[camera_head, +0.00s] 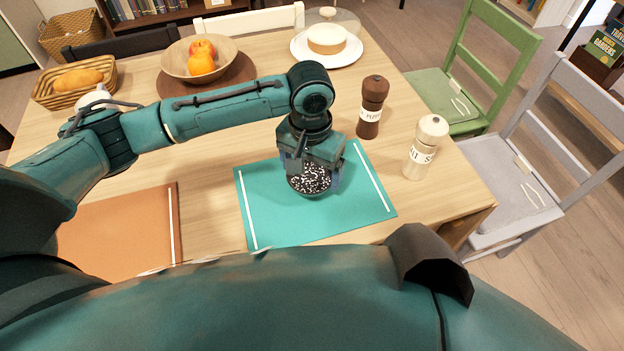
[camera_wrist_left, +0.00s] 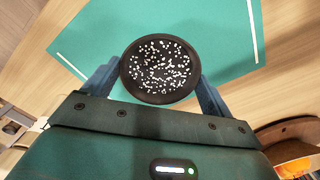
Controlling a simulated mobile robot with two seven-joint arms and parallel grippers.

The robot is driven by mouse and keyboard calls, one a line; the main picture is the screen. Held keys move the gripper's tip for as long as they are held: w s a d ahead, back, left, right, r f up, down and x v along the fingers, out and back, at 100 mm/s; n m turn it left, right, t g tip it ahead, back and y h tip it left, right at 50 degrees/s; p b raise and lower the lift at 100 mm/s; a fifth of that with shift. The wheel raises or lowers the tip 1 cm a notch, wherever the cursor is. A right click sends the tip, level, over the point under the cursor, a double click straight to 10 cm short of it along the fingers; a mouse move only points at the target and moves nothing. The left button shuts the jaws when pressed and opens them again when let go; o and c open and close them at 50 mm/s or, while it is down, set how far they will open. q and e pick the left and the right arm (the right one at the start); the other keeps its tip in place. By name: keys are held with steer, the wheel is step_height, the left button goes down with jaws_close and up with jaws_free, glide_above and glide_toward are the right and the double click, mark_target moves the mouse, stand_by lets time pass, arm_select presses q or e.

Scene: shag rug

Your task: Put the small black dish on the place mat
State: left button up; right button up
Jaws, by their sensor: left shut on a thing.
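The small black dish (camera_head: 312,181) holds many white grains or specks. My left gripper (camera_head: 314,175) is shut on it, with a finger on each side. The dish is over the teal place mat (camera_head: 270,215) in the head view; I cannot tell whether it touches the mat. In the left wrist view the dish (camera_wrist_left: 160,69) sits between the two blue fingers (camera_wrist_left: 160,85), with the teal mat (camera_wrist_left: 220,30) around and behind it. An orange place mat (camera_head: 120,228) lies to the left. My right gripper is not in view.
A dark pepper mill (camera_head: 371,108) and a pale salt mill (camera_head: 425,147) stand right of the teal mat. A fruit bowl (camera_head: 200,62), a bread basket (camera_head: 75,84) and a cake plate (camera_head: 326,45) are farther back. Chairs stand around the table.

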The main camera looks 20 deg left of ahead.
mark_target(311, 178)
arm_select(q)
step_height(311, 178, down, 3)
steer(key=shift+f, duration=0.35)
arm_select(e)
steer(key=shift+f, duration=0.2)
arm_select(q)
steer(key=shift+f, duration=0.1)
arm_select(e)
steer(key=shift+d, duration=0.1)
arm_select(q)
steer(key=o, duration=0.9)
steer(key=shift+c, duration=0.2)
step_height(311, 178, up, 12)
steer(key=p, duration=0.1)
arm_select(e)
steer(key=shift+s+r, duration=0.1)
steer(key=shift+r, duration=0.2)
